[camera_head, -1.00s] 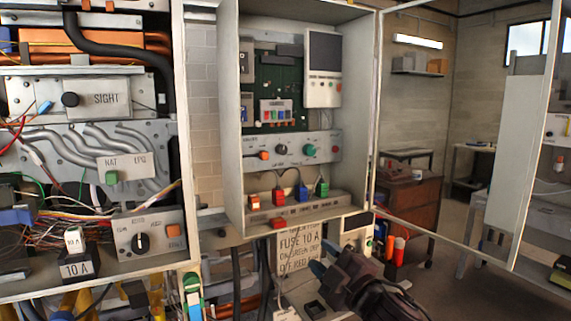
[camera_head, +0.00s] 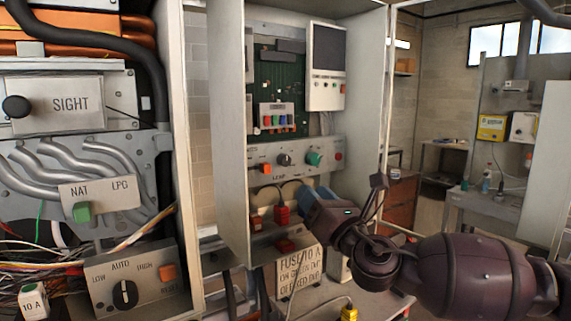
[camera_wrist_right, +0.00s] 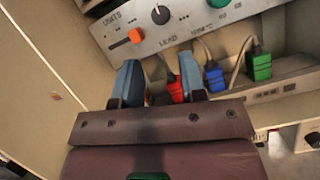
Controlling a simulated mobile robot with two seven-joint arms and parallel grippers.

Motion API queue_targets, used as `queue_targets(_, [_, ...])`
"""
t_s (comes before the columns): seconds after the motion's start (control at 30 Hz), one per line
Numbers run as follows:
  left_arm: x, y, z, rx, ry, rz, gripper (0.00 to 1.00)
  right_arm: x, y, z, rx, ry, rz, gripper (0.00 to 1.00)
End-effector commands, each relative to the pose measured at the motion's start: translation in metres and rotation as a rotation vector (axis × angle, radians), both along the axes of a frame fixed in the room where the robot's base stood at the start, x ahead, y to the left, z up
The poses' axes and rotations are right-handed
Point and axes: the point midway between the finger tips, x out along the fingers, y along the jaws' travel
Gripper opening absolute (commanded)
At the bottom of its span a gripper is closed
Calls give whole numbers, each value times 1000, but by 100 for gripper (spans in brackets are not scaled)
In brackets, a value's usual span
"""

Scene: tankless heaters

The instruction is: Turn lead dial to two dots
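The lead dial (camera_head: 284,159) is a small black knob on the grey control panel (camera_head: 325,149) in the open heater cabinet. It also shows at the top of the right wrist view (camera_wrist_right: 160,14), above the LEAD lettering. Its dot marks are too small to read. My right gripper (camera_head: 312,196) is in front of the cabinet, below and right of the dial, apart from it. In the right wrist view, its two blue fingertips (camera_wrist_right: 161,84) are spread, with a red plug (camera_wrist_right: 176,90) visible behind the gap. My left gripper is not in view.
An orange switch (camera_head: 265,168) and a green knob (camera_head: 314,158) flank the dial. Red, blue (camera_wrist_right: 213,78) and green (camera_wrist_right: 262,67) plugs with cables sit below the panel. Cabinet side walls (camera_head: 232,130) bound the space. A second unit with a LOW/AUTO/HIGH dial (camera_head: 125,294) is left.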

Motion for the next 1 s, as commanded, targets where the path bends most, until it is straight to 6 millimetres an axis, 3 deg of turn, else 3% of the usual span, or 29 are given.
queue_targets(0.27, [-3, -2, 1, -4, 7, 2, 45, 8, 4, 5, -49, -37, -33, 38])
queue_targets(0.7, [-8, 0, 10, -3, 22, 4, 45, 63, 38, 32, -48, -35, -33, 38])
queue_targets(1.0, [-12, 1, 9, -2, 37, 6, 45, 83, 51, 40, -46, -34, -32, 38])
